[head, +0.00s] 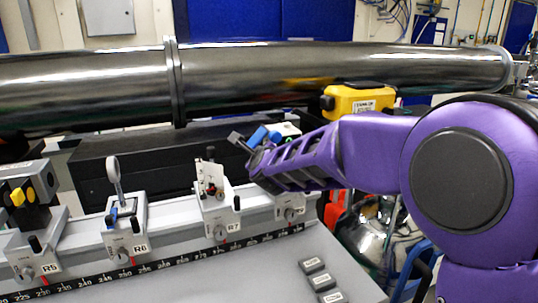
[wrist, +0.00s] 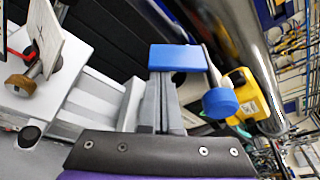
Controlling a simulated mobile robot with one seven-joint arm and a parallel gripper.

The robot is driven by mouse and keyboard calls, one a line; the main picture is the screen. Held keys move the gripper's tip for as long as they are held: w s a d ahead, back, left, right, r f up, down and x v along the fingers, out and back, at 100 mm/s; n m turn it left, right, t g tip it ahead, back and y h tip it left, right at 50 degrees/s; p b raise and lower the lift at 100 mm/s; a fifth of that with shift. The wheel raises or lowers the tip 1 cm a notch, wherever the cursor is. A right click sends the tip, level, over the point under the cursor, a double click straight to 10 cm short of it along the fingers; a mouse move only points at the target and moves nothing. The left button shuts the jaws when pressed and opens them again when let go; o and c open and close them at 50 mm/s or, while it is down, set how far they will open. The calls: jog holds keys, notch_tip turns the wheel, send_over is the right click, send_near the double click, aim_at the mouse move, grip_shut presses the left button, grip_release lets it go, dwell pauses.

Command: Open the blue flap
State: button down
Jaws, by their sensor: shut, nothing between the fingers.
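A flat blue rectangular piece, which looks like the blue flap (wrist: 180,57), is in the middle of the wrist view, just past the ends of my grey fingers. A round blue knob (wrist: 220,102) is to its lower right. In the head view small blue parts (head: 258,136) show right at the end of my purple gripper (head: 256,156). My gripper (wrist: 163,105) is shut and empty, close to the flap. I cannot tell whether it touches the flap. The flap's mount and hinge are mostly hidden by my gripper.
A grey rail with a scale (head: 170,268) holds several carriers, including R6 (head: 140,246) and R7 (head: 234,228). A long metal tube (head: 300,75) runs behind. A yellow box (head: 358,102) is close behind my gripper. Small labelled blocks (head: 313,265) lie in front.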

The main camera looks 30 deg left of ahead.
jog(key=shift+s+a+r+m+g+y+b, duration=0.2)
jog(key=shift+s+a+r+m+g+b, duration=0.25)
jog(key=shift+m, duration=0.5)
jog(key=shift+s+a+r+m+g+y+b, duration=0.1)
jog(key=shift+s+r+m+g+y+b, duration=0.2)
jog(key=shift+r+m+g, duration=0.5)
jog(key=shift+w+f, duration=0.1)
jog(key=shift+f, duration=0.1)
jog(key=shift+s+a+r+p, duration=0.25)
jog(key=shift+s+a+p, duration=0.15)
jog(key=shift+s, duration=0.2)
